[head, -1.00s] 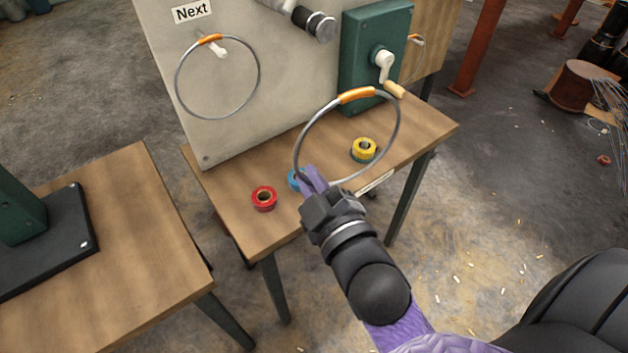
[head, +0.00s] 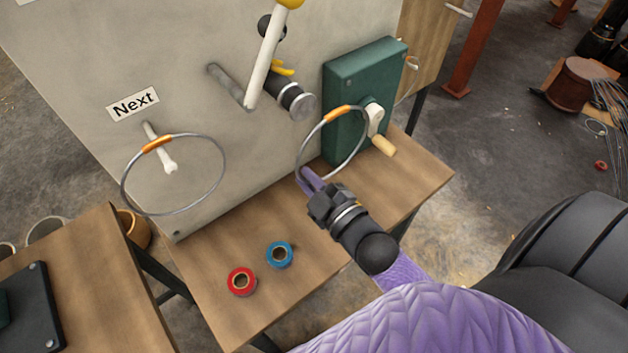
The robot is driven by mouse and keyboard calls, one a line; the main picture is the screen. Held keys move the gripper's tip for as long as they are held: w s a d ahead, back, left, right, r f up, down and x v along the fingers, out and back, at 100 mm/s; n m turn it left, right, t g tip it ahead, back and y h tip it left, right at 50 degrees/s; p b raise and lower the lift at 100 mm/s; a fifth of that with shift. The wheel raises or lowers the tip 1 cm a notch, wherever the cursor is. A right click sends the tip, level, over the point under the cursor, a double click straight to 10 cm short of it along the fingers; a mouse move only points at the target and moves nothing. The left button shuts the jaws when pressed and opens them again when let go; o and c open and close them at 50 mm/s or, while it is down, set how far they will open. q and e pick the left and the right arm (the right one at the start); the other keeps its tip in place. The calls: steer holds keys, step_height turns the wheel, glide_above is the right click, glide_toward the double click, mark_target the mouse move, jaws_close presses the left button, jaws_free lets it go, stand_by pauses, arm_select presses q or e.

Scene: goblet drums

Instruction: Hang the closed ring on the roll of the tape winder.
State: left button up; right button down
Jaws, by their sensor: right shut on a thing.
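My right gripper (head: 309,180) is shut on the lower left part of a grey wire ring with an orange sleeve (head: 338,113). The ring stands up from the fingers, in front of the green crank box in the picture, and looks closed. A black roll with a silver end (head: 292,98), which looks like the tape winder's roll, sticks out of the grey panel just up and left of the held ring. The ring is not around it. A second ring with an orange sleeve (head: 157,144) hangs on a white peg (head: 168,160) below the "Next" label. My left gripper is out of view.
A white lever (head: 265,60) with a yellow knob stands left of the roll. The green box (head: 345,85) with its crank (head: 375,118) is to the right. Red (head: 241,281) and blue (head: 279,254) tape rolls lie on the wooden table (head: 200,265).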

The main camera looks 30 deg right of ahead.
steer(key=w+a+f+b, duration=0.1)
steer(key=w+b, duration=0.4)
steer(key=w, duration=0.5)
steer(key=shift+a+f+b, duration=0.15)
steer(key=shift+f+b, duration=0.15)
steer(key=c, duration=0.7)
jaws_free()
steer(key=shift+o, duration=0.2)
